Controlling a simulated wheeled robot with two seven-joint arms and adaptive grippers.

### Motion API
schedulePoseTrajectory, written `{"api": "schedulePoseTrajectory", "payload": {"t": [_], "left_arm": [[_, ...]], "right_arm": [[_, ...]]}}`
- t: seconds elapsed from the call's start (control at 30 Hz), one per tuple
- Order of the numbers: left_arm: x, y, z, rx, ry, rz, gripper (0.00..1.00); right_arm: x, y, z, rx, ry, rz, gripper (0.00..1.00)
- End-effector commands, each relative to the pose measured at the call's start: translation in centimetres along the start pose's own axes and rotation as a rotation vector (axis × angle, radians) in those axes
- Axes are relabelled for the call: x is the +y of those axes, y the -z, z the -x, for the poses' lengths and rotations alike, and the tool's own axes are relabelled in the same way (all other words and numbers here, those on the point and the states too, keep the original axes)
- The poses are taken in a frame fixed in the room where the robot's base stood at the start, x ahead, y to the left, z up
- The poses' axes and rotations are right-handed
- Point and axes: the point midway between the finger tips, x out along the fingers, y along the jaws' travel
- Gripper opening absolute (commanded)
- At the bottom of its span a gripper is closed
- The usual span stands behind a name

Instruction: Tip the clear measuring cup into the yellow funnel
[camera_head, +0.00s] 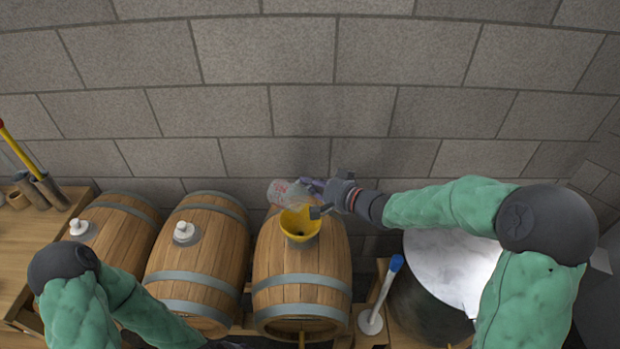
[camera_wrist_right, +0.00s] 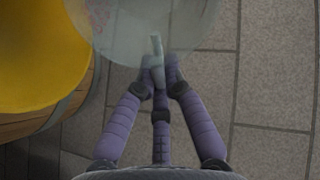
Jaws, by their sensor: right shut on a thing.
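The clear measuring cup (camera_head: 282,191) with red markings is above and just behind the yellow funnel (camera_head: 300,226) in the head view. My right gripper (camera_head: 318,186) is shut on the cup's handle and holds it in the air. The cup looks tilted to the left; I cannot tell whether anything is in it or pouring out. The funnel stands upright on top of the right-hand barrel. In the right wrist view, the cup (camera_wrist_right: 150,22) is at the top, its handle between the fingers, and the funnel (camera_wrist_right: 38,50) is at the upper left. My left gripper is out of view.
The funnel's barrel (camera_head: 300,278) stands beside two barrels with white bungs, the middle one (camera_head: 200,255) and the left one (camera_head: 115,235). A large vat (camera_head: 430,305) and a blue-tipped stick (camera_head: 384,290) are at the right. A block wall (camera_head: 290,110) closes the back.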

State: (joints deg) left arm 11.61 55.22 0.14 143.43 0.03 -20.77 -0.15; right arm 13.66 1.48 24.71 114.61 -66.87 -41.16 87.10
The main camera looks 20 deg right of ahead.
Motion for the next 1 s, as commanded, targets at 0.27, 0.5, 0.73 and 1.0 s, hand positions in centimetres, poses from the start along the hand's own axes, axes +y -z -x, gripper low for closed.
{"api": "schedulePoseTrajectory", "payload": {"t": [0.27, 0.5, 0.73, 1.0], "left_arm": [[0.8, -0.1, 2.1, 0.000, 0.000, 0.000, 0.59], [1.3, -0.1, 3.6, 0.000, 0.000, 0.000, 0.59], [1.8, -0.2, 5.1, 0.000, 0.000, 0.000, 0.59], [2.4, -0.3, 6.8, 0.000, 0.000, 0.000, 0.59]], "right_arm": [[-0.4, 0.2, 0.1, -0.018, -0.042, 0.002, 0.00], [-0.5, 0.2, 0.2, -0.034, -0.077, 0.004, 0.00], [-0.6, 0.3, 0.2, -0.049, -0.111, 0.006, 0.00], [-0.7, 0.3, 0.2, -0.068, -0.153, 0.007, 0.00]]}}
